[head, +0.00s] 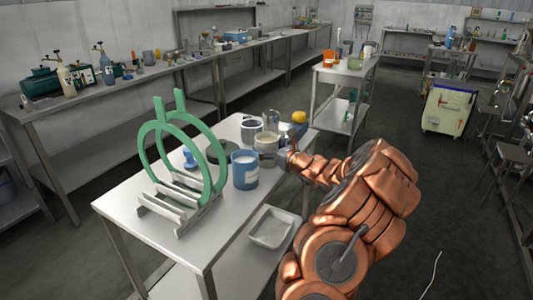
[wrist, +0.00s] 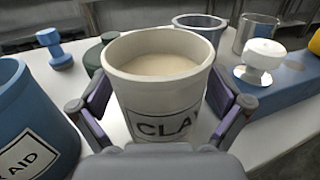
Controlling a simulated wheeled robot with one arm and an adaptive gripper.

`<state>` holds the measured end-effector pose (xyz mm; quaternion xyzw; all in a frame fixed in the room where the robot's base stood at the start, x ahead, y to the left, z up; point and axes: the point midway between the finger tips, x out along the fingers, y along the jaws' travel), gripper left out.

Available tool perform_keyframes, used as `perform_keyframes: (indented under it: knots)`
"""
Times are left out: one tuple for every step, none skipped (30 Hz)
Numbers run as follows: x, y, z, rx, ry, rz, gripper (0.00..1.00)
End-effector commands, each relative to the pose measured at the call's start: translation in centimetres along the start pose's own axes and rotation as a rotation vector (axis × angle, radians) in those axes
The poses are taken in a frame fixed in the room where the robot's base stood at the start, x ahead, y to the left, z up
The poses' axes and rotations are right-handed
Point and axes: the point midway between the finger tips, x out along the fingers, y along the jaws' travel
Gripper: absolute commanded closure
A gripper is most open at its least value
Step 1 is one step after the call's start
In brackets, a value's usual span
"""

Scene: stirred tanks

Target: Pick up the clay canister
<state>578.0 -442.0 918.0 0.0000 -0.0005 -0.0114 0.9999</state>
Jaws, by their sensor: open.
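The clay canister (wrist: 160,95) is a pale, open-topped tub filled with beige powder, with a label that reads "CLA" before it is cut off. It stands upright on the white table (head: 125,205). In the wrist view my gripper (wrist: 160,98) is open, with one finger on each side of the canister. I cannot tell whether either finger touches it. In the head view the canister (head: 265,145) is beside my gripper (head: 282,152), which is small there and partly hidden by my copper arm.
A blue canister (head: 245,170) stands close on the left.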

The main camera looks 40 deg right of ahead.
Motion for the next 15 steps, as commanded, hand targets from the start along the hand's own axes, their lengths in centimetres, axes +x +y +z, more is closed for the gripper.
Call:
perform_keyframes:
  knots:
    - [0.01,0.02,-0.02,0.000,0.000,0.000,0.00]
    - [0.01,0.03,-0.01,0.000,0.000,0.000,0.00]
    - [0.01,0.04,-0.02,0.000,0.000,0.001,0.00]
    - [0.01,0.05,-0.03,0.000,0.000,0.001,0.01]
    - [0.01,0.05,-0.03,0.000,0.000,0.001,0.04]
    - [0.02,0.06,-0.03,0.000,0.001,0.001,0.08]
    - [0.02,0.06,-0.04,0.000,0.001,0.001,0.11]
    - [0.02,0.07,-0.04,0.000,0.001,0.001,0.15]
    - [0.02,0.07,-0.04,0.000,0.001,0.001,0.19]
    - [0.02,0.07,-0.05,0.000,0.001,0.001,0.22]
    - [0.02,0.07,-0.05,0.000,0.001,0.001,0.25]
    - [0.02,0.07,-0.05,0.000,0.001,0.001,0.29]
    - [0.02,0.07,-0.05,0.000,0.001,0.001,0.32]
    - [0.02,0.07,-0.05,0.000,0.001,0.001,0.35]
    - [0.02,0.08,-0.05,0.000,0.001,0.001,0.40]
